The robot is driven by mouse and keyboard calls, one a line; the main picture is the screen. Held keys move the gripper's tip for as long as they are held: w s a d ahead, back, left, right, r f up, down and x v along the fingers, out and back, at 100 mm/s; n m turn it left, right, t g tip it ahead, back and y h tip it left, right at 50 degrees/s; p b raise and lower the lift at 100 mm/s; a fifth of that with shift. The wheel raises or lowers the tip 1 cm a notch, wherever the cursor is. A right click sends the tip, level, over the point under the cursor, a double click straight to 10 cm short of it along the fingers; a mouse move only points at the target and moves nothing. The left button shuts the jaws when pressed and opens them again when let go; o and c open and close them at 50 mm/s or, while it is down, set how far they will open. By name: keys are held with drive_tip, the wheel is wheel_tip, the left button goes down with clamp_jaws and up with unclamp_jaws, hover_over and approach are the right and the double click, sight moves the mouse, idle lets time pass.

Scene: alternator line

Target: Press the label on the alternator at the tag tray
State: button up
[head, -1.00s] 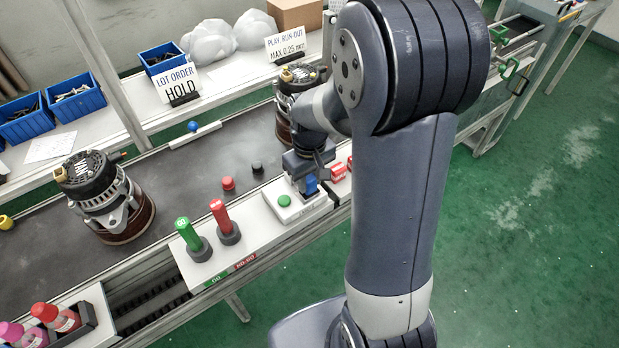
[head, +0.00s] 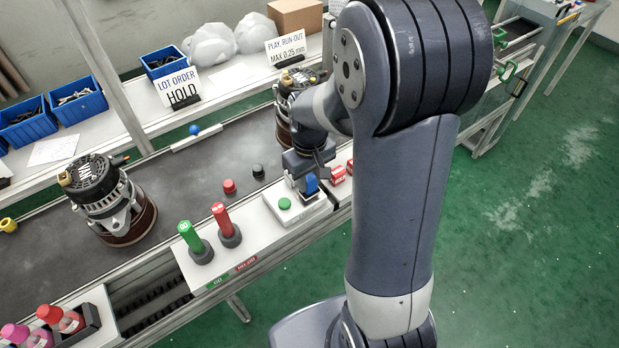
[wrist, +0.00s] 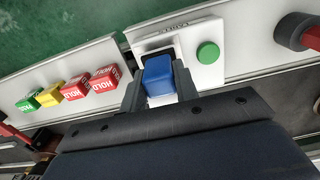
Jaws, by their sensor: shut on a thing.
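My gripper (head: 309,178) is shut on a blue block (wrist: 158,76), which also shows in the head view (head: 311,186). The block is at a white device with a green button (wrist: 208,53); whether it touches the device is unclear. Beside it, the tag tray (wrist: 75,68) holds green, yellow and red tags, with HOLD legible on the red ones. One alternator (head: 100,190) stands upright on the dark belt at the left. Another alternator (head: 297,84) stands near my gripper, partly hidden by my arm.
Green and red handled gauges (head: 219,220) stand on a white plate at the belt's front edge. A red cap (head: 229,186) and a black cap (head: 258,171) lie on the belt. Blue bins (head: 76,100) and signs line the back shelf.

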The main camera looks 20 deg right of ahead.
sight(310, 177)
drive_tip(key=shift+r+p, duration=1.9)
drive_tip(key=shift+r, duration=0.8)
drive_tip(key=shift+f, duration=0.1)
